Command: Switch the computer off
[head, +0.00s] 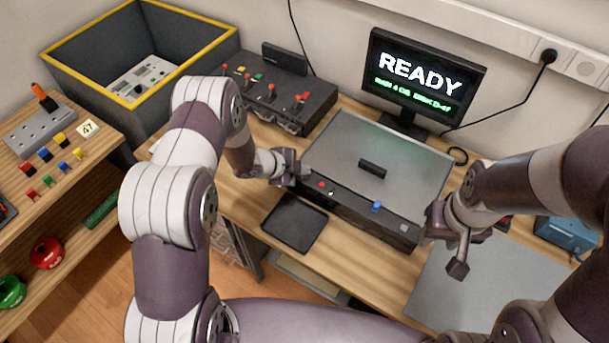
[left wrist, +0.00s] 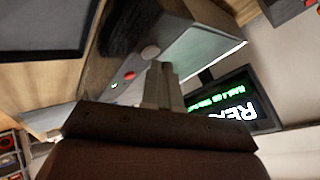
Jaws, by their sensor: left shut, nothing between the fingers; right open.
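The computer (head: 352,160) is a flat grey case on the wooden desk, with a dark front panel. A red button (head: 322,185) and a small green light (head: 332,193) sit at the panel's left end, and a blue piece (head: 376,206) is further right. The monitor (head: 425,78) behind it is lit and reads READY. My left gripper (head: 300,168) is shut and empty just left of the case, near the red button. In the left wrist view its fingers (left wrist: 160,85) point toward the case front, where the red button (left wrist: 129,76) shows. My right gripper (head: 447,250) is open and empty at the case's right front corner.
A black tray (head: 295,223) lies on the desk in front of the case. A dark switch box (head: 280,98) stands at the back left. A grey mat (head: 470,280) covers the right front. A blue box (head: 562,238) stands far right.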

